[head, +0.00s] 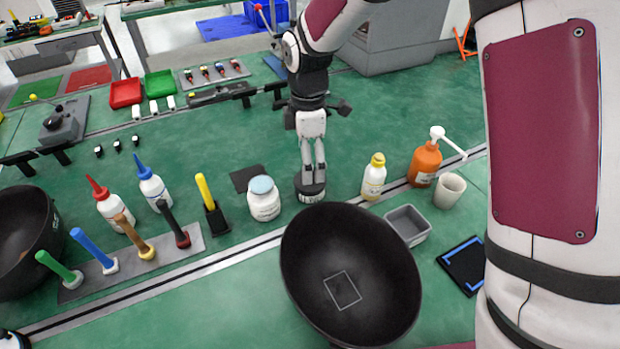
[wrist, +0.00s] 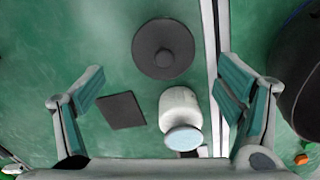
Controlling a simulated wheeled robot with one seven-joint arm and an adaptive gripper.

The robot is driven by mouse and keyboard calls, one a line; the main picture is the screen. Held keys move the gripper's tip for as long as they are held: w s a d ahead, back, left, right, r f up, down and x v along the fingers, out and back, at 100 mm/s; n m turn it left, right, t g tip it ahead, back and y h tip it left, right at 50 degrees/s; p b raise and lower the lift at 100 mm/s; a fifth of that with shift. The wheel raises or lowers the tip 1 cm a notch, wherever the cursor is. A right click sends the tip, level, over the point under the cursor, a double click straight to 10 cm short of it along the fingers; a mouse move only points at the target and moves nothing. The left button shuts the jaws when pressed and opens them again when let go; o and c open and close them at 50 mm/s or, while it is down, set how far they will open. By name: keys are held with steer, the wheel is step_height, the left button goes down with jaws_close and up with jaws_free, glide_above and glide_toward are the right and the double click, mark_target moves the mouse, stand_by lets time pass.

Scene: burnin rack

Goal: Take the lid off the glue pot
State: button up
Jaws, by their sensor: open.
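A low, dark round pot (head: 311,193) with a pale mark on its side stands on the green bench and looks like the glue pot. In the wrist view its flat dark lid (wrist: 150,62) shows from above, with a round knob at the centre. The lid sits on the pot. My gripper (head: 313,170) is just above the pot in the head view, pointing down, and its fingers partly cover the lid. In the wrist view my gripper (wrist: 160,92) has its fingers wide apart, with nothing between them gripped.
A white jar with a pale blue top (head: 264,203) stands close left of the pot, beside a dark square pad (head: 246,178). A yellow-capped bottle (head: 373,178) stands to the right. A large black bowl (head: 385,300) is in front. Several bottles and handled tools stand left.

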steer(key=f, duration=0.4)
steer(key=shift+s+a+f, duration=0.1)
steer(key=shift+s+f, duration=0.1)
steer(key=c, duration=1)
